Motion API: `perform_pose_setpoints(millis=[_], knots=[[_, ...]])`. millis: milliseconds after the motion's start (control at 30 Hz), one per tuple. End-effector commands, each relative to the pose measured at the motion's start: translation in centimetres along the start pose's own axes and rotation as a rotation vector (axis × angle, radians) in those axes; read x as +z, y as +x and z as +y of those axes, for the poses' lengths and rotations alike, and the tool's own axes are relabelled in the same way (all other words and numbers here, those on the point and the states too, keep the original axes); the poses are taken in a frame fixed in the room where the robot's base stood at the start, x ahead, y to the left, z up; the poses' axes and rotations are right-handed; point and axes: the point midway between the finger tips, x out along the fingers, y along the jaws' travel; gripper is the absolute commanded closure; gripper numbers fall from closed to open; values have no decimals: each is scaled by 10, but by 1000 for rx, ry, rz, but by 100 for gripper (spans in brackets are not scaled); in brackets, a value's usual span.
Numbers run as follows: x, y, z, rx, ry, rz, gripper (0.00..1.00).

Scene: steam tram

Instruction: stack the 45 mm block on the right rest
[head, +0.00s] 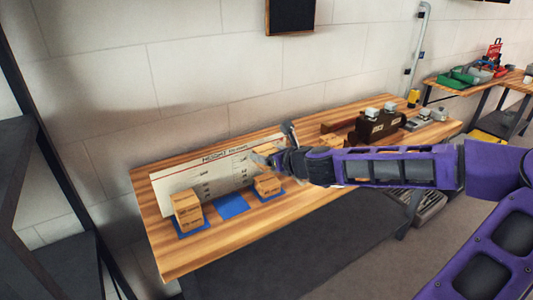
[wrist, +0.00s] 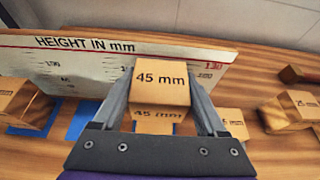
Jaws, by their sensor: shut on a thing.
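My gripper (wrist: 160,95) is shut on a wooden block marked 45 mm (wrist: 160,82), held between its two fingers in the wrist view. In the head view the held block (head: 268,149) is partly hidden by the gripper. It is over the right blue rest (head: 279,196), which bears another wooden block (head: 267,186). A second 45 mm marking shows just below the held block's top face in the wrist view; I cannot tell whether it belongs to the same block. Whether the held block touches the lower one is unclear.
A white height board (head: 202,178) stands close behind the rests. The left rest (head: 190,233) bears stacked wooden blocks (head: 187,211). The middle blue rest (head: 231,206) is bare. Loose blocks (wrist: 289,110) and (wrist: 235,123) lie to the right. A dark brown holder (head: 380,125) stands farther right.

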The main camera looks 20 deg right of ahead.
Motion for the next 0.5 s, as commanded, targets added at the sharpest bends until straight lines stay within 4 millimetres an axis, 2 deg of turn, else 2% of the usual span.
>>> perform_pose_setpoints(millis=[100, 500], knots=[[-12, 5, 0, 0, 0, 0, 86], [-39, 16, 0, 1, 3, 0, 86]])
